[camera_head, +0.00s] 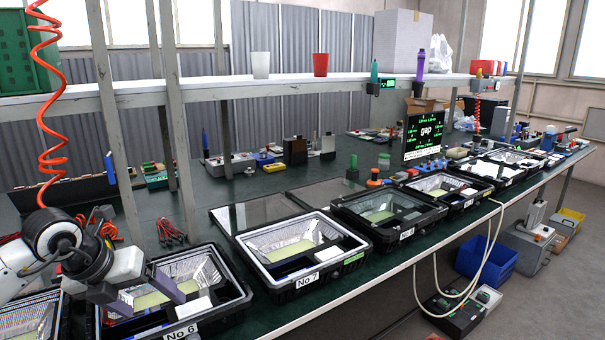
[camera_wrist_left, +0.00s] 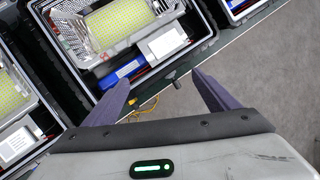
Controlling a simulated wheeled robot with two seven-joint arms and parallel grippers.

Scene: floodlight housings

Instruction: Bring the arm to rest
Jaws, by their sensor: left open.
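My left arm comes in from the left in the head view, and its gripper (camera_head: 143,293) is over the floodlight housing labelled No 6 (camera_head: 228,315). In the left wrist view the two purple-grey fingers of the gripper (camera_wrist_left: 163,93) are spread apart with nothing between them. Beyond the fingers in that view lies an open housing (camera_wrist_left: 207,45) with a yellow LED panel, a blue part and a white block. I cannot tell how high the fingers are above the housing. My right gripper is in neither view.
Housings No 7 (camera_head: 298,283) and No 8 (camera_head: 408,233) and more stand in a row along the dark green bench. Metal posts (camera_head: 172,110) carry a shelf (camera_head: 200,90). An orange coiled hose (camera_head: 44,100) hangs beside my left arm.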

